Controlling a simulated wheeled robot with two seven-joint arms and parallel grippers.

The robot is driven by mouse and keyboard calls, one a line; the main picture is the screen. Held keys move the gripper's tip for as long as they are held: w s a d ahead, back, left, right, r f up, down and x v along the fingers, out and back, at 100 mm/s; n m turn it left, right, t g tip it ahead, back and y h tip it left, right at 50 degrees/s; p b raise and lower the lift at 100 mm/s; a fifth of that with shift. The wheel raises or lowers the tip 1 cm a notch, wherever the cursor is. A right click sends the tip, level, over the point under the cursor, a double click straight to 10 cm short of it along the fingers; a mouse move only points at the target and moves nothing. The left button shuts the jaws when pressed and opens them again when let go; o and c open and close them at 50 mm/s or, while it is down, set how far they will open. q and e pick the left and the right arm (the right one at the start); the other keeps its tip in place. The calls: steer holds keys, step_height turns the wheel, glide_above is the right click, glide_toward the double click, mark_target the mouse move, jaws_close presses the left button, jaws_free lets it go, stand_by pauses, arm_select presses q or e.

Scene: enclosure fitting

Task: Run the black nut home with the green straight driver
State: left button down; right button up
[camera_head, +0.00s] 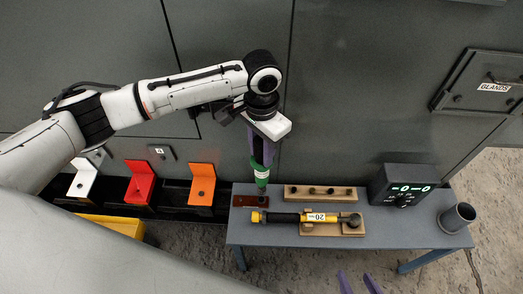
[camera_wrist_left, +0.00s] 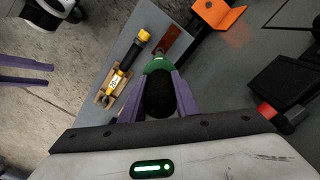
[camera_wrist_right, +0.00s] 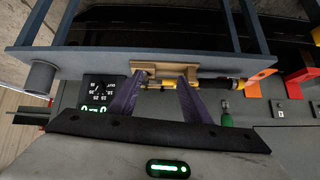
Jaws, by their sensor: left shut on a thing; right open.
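The green straight driver (camera_head: 261,174) is upright in the jaws of my left gripper (camera_head: 261,160). Its lower end is over the brown block (camera_head: 243,200) at the table's left end; I cannot tell whether it touches. In the left wrist view the driver's black top (camera_wrist_left: 160,97) sits between the purple fingers (camera_wrist_left: 158,88), with green beyond it. My right gripper (camera_head: 358,284) is open and empty at the front edge of the head view; its fingers also show in the right wrist view (camera_wrist_right: 158,88). I cannot make out the black nut for certain.
A yellow-and-black tool (camera_head: 285,217) marked 20 lies on a wooden cradle. Behind it is a wooden rack (camera_head: 300,192) with several dark pieces. A display box (camera_head: 402,185) and grey cup (camera_head: 457,217) stand right. White (camera_head: 83,180), red (camera_head: 140,183) and orange (camera_head: 201,184) brackets are left.

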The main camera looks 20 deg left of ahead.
mark_target(261, 165)
arm_select(q)
step_height(261, 165, down, 2)
steer(key=shift+w+f+b, duration=0.1)
steer(key=shift+b, duration=1.05)
steer(key=shift+f+b, duration=0.5)
steer(key=shift+b, duration=0.25)
steer(key=shift+f, duration=0.65)
arm_select(e)
steer(key=shift+w+a+f, duration=0.1)
steer(key=shift+a+f, duration=0.2)
steer(key=shift+f, duration=0.3)
steer(key=shift+a+f, duration=0.25)
steer(key=shift+f, duration=0.35)
steer(key=shift+d+f, duration=0.15)
steer(key=shift+d, duration=0.05)
arm_select(q)
steer(key=shift+p, duration=1)
arm_select(e)
steer(key=shift+a+r, duration=0.1)
steer(key=shift+r, duration=0.7)
arm_select(q)
steer(key=shift+f, duration=0.75)
arm_select(e)
steer(key=shift+r, duration=0.1)
arm_select(q)
steer(key=shift+p, duration=0.6)
arm_select(e)
steer(key=shift+r, duration=0.5)
